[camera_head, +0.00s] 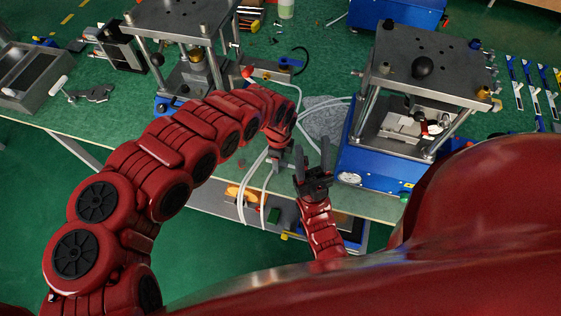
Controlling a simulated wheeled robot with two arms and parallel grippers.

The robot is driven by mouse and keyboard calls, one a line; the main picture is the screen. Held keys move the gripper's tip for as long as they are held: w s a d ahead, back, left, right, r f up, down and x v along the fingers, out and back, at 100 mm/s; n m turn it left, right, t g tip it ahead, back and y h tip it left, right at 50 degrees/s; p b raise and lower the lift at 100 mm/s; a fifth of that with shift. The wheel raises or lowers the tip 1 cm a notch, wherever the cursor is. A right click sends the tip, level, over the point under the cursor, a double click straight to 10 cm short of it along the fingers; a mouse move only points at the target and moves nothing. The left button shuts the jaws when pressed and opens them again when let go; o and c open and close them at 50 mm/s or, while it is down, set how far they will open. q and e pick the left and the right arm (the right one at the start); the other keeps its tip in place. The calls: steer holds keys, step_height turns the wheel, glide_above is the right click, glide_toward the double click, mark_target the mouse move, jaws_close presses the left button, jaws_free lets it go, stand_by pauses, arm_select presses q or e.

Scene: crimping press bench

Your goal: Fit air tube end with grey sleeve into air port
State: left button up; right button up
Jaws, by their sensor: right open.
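White air tubes (243,196) hang over the front edge of the bench, below my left gripper. A white tube also runs on the bench beside the right press. I cannot make out a tube end with a grey sleeve. The right press (420,65) stands on a blue base (372,165) with small fittings on its front; I cannot tell which is the air port. My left gripper (284,163) points down close to the tubes; its fingers are too small to read. My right gripper (313,160) is open and empty, fingers up, left of the blue base.
A second press (190,18) stands at the back left. A grey rounded patch (322,118) lies between the presses. Screwdriver-like tools (532,90) lie at the right. A grey box (32,72) and clamp (90,93) are at the left. Green bench shows between them.

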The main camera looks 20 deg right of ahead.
arm_select(q)
jaws_close()
stand_by(0.3)
